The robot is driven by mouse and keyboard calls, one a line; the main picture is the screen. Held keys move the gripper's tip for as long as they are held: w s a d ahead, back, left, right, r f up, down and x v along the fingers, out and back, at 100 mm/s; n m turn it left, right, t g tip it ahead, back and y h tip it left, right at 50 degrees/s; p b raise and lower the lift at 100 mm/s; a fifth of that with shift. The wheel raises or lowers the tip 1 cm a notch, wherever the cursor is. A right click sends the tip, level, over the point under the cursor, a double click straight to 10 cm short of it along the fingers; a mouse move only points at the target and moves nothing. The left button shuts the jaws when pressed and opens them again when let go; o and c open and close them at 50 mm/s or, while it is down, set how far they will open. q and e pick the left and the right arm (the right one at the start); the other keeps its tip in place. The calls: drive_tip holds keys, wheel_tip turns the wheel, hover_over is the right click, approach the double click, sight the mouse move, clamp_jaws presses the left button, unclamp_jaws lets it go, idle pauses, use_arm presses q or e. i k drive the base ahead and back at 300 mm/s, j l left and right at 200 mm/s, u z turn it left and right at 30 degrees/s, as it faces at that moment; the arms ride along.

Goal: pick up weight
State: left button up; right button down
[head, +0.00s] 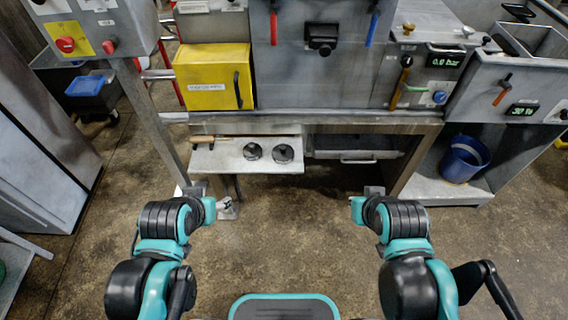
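Two small round dark objects with metallic tops, which look like weights, stand side by side on a light grey shelf (225,163) below the machine: a left weight (252,151) and a right weight (284,153). My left gripper (196,190) is in front of the shelf's left end, apart from the weights. My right gripper (373,190) is to the right of the shelf, also apart from them. Both grippers are small and partly hidden by my wrists, so their finger opening cannot be made out. Neither visibly holds anything.
A thin tool with a wooden handle (204,138) lies at the shelf's back left. A metal drawer (352,148) is right of the shelf. A blue bucket (463,159) stands at the right. A slanted metal post (150,122) rises at the left. The floor before the shelf is mostly clear.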

sight(283, 154)
drive_tip(key=i+l+u, duration=0.6)
drive_tip(key=i+l, duration=0.25)
